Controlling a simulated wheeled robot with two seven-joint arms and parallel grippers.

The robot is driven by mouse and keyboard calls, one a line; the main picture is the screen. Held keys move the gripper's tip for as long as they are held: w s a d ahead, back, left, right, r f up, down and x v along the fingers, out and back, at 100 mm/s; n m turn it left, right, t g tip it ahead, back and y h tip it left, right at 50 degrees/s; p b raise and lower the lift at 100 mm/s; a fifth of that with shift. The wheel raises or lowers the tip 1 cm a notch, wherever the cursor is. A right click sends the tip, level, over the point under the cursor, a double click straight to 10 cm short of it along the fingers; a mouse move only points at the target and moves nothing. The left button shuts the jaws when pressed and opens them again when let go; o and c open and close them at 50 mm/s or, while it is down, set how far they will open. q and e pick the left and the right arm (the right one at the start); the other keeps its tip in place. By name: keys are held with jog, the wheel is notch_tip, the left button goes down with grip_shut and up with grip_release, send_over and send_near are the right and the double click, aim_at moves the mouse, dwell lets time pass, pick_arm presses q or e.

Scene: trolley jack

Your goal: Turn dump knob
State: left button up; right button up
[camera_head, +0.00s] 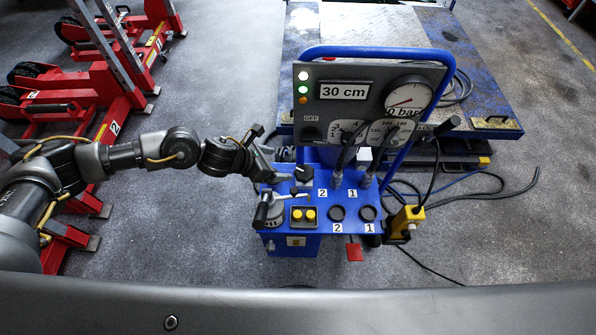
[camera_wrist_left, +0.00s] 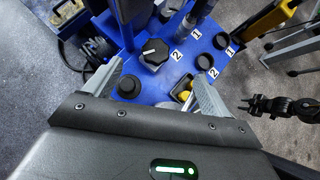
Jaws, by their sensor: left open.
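A black knob with a white mark (camera_wrist_left: 155,52) sits on the blue control deck (camera_wrist_left: 158,95), beyond and between my open left fingers in the left wrist view. It also shows in the head view (camera_head: 303,174). I see no label naming it as the dump knob. My left gripper (camera_head: 275,167) is open and empty, just left of this knob; its fingers also show in the left wrist view (camera_wrist_left: 158,82). A second round black knob (camera_wrist_left: 128,87) lies close to the left finger. A dark gripper, likely my right one (camera_wrist_left: 265,105), shows at the right of the wrist view; its jaw state is unclear.
A lever on a grey disc (camera_head: 267,212) and yellow buttons (camera_head: 303,215) sit at the deck's front. A gauge panel (camera_head: 365,100) with a blue handle rises behind. Cables (camera_head: 475,195) lie on the floor to the right. Red jacks (camera_head: 105,90) stand at left.

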aim_at(301, 173)
pick_arm(q)
jog(key=f+b, duration=0.2)
jog(key=f, duration=0.1)
jog(key=f+b, duration=0.2)
jog(key=shift+w, duration=0.25)
jog(key=shift+d, duration=0.1)
jog(key=x, duration=1)
jog(key=shift+w+d+f+p, duration=0.1)
jog(key=shift+d+f+p, duration=0.1)
jog(key=shift+f+p, duration=0.15)
jog(key=c, duration=0.9)
jog(key=shift+c, duration=0.3)
